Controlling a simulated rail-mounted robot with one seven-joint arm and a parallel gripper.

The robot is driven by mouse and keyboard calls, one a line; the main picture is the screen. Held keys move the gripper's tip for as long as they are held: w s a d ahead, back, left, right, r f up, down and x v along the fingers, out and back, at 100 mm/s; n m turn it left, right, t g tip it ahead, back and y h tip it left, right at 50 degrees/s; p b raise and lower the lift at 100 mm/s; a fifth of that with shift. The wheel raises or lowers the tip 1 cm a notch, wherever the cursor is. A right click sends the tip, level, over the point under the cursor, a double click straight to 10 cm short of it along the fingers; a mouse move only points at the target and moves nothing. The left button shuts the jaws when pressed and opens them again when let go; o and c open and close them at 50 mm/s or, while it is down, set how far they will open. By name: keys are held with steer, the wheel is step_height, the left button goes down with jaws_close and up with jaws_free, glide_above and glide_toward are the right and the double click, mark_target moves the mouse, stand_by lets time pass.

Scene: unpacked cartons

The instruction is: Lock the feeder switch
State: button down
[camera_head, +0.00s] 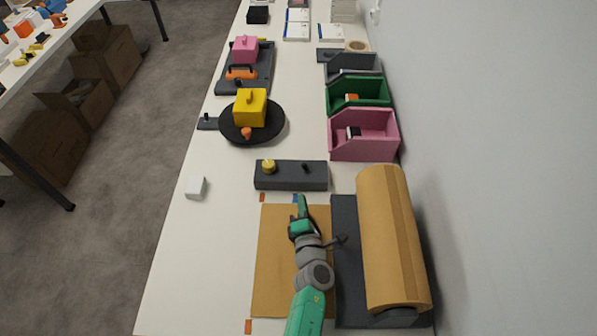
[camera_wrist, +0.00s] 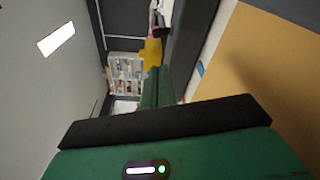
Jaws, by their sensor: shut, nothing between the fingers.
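A dark grey switch box (camera_head: 290,182) lies across the white table. It carries a yellow knob (camera_head: 268,166) on its left part and a small black lever (camera_head: 305,168) right of the middle. I take this as the feeder switch; its setting is too small to read. My green gripper (camera_head: 301,202) is shut and empty, just in front of the box near the lever side. The picture does not settle whether it touches the box. In the wrist view my closed green fingers (camera_wrist: 158,85) point away from the camera.
A large brown paper roll (camera_head: 390,240) on a dark base stands at right, with a brown sheet (camera_head: 270,260) under my arm. Beyond the box are a yellow block (camera_head: 250,107) on a black disc and pink (camera_head: 363,145) and green bins. A white block (camera_head: 195,187) sits left.

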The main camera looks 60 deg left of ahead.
mark_target(299, 180)
steer(key=b+x, duration=0.6)
steer(key=x, duration=0.3)
steer(key=shift+f, duration=0.2)
steer(key=shift+w+a+r, duration=0.2)
steer(key=shift+a, duration=0.35)
